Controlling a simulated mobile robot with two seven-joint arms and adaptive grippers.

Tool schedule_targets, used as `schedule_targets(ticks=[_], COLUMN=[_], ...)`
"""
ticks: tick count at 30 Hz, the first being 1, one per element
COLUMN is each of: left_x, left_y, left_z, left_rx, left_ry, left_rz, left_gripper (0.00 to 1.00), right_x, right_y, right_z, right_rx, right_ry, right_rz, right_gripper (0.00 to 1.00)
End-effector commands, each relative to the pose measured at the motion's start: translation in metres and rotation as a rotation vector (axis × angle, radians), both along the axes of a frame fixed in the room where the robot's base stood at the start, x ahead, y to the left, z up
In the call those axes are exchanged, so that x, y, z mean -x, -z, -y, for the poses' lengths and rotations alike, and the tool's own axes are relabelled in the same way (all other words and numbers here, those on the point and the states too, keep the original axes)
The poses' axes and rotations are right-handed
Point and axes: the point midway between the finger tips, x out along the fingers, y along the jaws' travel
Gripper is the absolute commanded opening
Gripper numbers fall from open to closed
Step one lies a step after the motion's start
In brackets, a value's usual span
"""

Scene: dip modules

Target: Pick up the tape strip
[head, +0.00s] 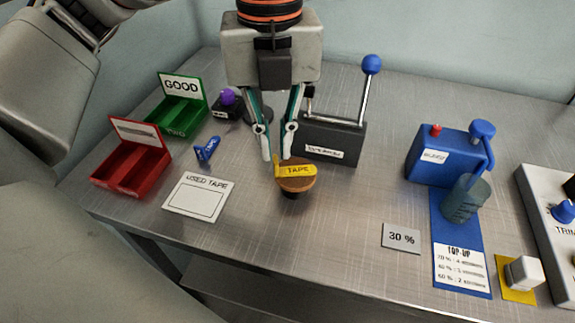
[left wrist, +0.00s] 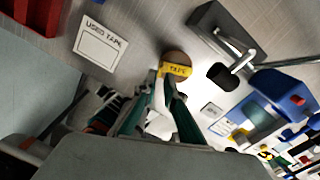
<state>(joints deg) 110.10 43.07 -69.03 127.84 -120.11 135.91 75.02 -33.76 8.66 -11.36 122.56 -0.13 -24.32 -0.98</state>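The yellow tape strip (head: 296,170), marked TAPE, lies across the brown top of a small round stand (head: 297,185). It also shows in the left wrist view (left wrist: 177,70), at the fingertips. My left gripper (head: 277,158) points down at the strip's left part, its two fingertips a little apart. In the left wrist view the fingertips (left wrist: 167,80) are close to the strip's near edge. I cannot tell whether they touch it; nothing is clearly held between them. My right gripper is not in view.
A white USED TAPE card (head: 198,198) lies left of the stand, with a blue piece (head: 207,149) behind it. Red (head: 130,168) and green (head: 180,113) trays stand farther left. A dark lever block (head: 333,140) stands close behind the stand. The table in front is clear.

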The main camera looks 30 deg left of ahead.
Motion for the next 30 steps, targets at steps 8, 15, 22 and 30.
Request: schedule_targets(ticks=[8,15,22,30], left_x=[-0.002,-0.002,-0.002,-0.002], left_y=[0.042,0.044,0.044,0.042], left_z=[-0.003,-0.003,-0.003,-0.003], left_rx=[0.002,0.002,0.002,0.003], left_ry=[0.002,0.002,0.002,0.002], left_rz=[-0.009,-0.001,-0.002,-0.002], left_gripper=[0.10,0.10,0.00,0.00], right_x=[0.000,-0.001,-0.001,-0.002], right_y=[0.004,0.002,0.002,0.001], right_z=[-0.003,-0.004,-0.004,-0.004], right_rx=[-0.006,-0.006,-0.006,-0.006], right_ry=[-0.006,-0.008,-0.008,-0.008], right_rz=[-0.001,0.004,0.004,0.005], right_gripper=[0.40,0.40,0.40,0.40])
